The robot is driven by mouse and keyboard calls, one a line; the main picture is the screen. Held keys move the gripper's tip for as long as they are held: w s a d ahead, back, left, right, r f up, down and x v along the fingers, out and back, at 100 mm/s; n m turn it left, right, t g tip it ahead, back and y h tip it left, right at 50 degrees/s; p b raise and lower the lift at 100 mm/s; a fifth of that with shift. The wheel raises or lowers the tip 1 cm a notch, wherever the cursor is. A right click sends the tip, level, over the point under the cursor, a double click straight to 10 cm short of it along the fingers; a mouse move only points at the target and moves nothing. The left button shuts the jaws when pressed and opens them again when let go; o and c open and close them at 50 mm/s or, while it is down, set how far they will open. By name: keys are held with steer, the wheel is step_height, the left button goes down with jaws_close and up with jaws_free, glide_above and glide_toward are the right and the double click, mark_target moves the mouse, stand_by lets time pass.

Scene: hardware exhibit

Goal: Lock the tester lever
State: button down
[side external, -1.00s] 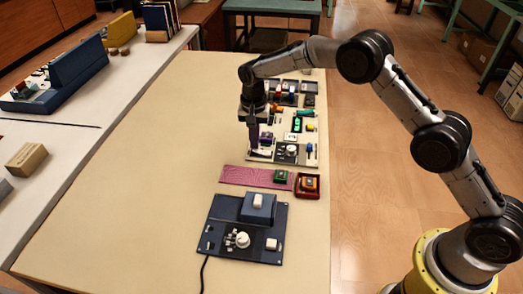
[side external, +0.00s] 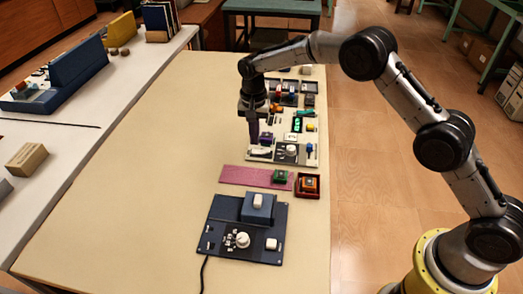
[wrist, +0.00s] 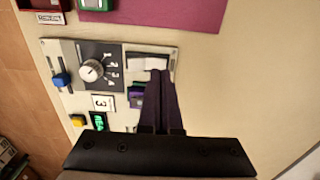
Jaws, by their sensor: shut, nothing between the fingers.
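The tester panel (side external: 272,155) lies on the table in the side view and shows upside-down from there in the wrist view (wrist: 110,50). It carries a white numbered dial (wrist: 92,70), a blue lever (wrist: 60,80) at its left in the wrist view, and a white lever-like piece (wrist: 147,62) in a framed slot at its right. I cannot tell which one is the tester lever. My gripper (wrist: 154,78) is shut and empty, its dark fingers over the panel near the white piece. It also shows in the side view (side external: 254,143). The fingers hide part of the slot.
A pink mat (side external: 240,175) and a red-framed box (side external: 308,185) lie nearer the camera, before a dark control board (side external: 220,240) with a cable. More hardware (side external: 290,95) stands behind my gripper. The table's left side is clear.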

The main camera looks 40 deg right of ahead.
mark_target(254, 151)
steer(key=shift+r, duration=2.3)
steer(key=s+d+r+n+t, duration=0.2)
steer(key=s+r, duration=0.3)
steer(key=s, duration=0.8)
steer(key=s+d+r+n+t, duration=0.1)
steer(key=s+d+r+n, duration=0.3)
steer(key=s, duration=1)
steer(key=s+d+r+n+t, duration=0.2)
steer(key=s+r, duration=0.5)
steer(key=s, duration=0.6)
steer(key=d+n, duration=0.1)
steer(key=d, duration=0.1)
steer(key=shift+s+d+r+t, duration=0.2)
steer(key=shift+d+t, duration=0.1)
steer(key=shift+d, duration=0.1)
